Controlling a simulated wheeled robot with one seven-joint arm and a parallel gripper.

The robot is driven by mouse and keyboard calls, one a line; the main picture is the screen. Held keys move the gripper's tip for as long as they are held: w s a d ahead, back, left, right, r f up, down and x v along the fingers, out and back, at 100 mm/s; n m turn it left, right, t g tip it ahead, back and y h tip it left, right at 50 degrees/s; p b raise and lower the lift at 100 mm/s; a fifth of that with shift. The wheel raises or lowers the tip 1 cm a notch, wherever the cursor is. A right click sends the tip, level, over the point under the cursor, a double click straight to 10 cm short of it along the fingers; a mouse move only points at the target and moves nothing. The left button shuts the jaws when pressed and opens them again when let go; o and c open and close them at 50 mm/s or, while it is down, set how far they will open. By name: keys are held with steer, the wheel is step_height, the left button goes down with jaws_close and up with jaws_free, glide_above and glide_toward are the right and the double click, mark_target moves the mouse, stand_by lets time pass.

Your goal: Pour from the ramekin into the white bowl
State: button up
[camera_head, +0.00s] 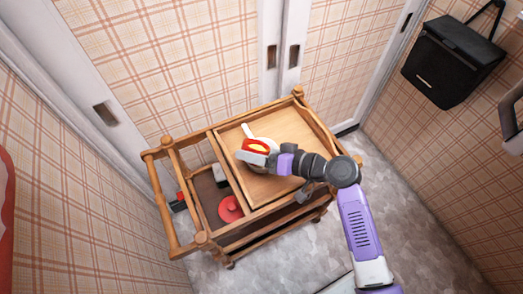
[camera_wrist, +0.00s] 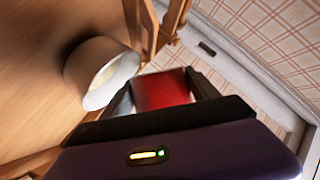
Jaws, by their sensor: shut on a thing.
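My gripper (camera_head: 268,151) is shut on the red ramekin (camera_head: 252,143), which has something yellow inside. In the wrist view the ramekin's red side (camera_wrist: 162,90) shows between the two fingers. The ramekin is held over the left part of the wooden trolley's top tray. The white bowl (camera_wrist: 100,74) stands on the wood just left of the ramekin in the wrist view. In the head view the gripper and ramekin mostly hide the bowl. I cannot tell how far the ramekin is tilted.
The wooden trolley (camera_head: 285,128) has a raised rim. A red round thing (camera_head: 230,208) and small dark items lie in the lower left part. The tray's right side is clear. A black box (camera_head: 452,60) hangs on the right wall.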

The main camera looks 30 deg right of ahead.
mark_target(261, 148)
steer(key=shift+w+d+r+m+y+p, duration=0.1)
steer(key=shift+d+r+m+y+p, duration=0.15)
steer(key=shift+r+m+p, duration=0.2)
steer(key=shift+w+d+f+m+g+y+p, duration=0.1)
steer(key=shift+f+m+g+y+p, duration=0.25)
steer(key=shift+f+m, duration=0.25)
steer(key=shift+w+d+r+m+y+p, duration=0.15)
steer(key=shift+r+m+y+p, duration=0.3)
steer(key=shift+m+p, duration=0.35)
steer(key=shift+d+r+m+y, duration=0.15)
steer(key=shift+m+y, duration=0.1)
steer(key=shift+m, duration=0.2)
steer(key=shift+r+m+y+p, duration=0.25)
steer(key=shift+m+y+p, duration=0.05)
steer(key=shift+m+p, duration=0.3)
stand_by(0.4)
steer(key=shift+w+d+r+m+y, duration=0.15)
steer(key=shift+d+m+y, duration=0.15)
steer(key=shift+m, duration=0.45)
steer(key=shift+w+d+r+m+y, duration=0.2)
steer(key=shift+m+y, duration=0.15)
steer(key=shift+m, duration=0.35)
steer(key=shift+w+d+r+m+y, duration=0.2)
steer(key=shift+m+y, duration=0.15)
steer(key=shift+m, duration=0.4)
stand_by(1.2)
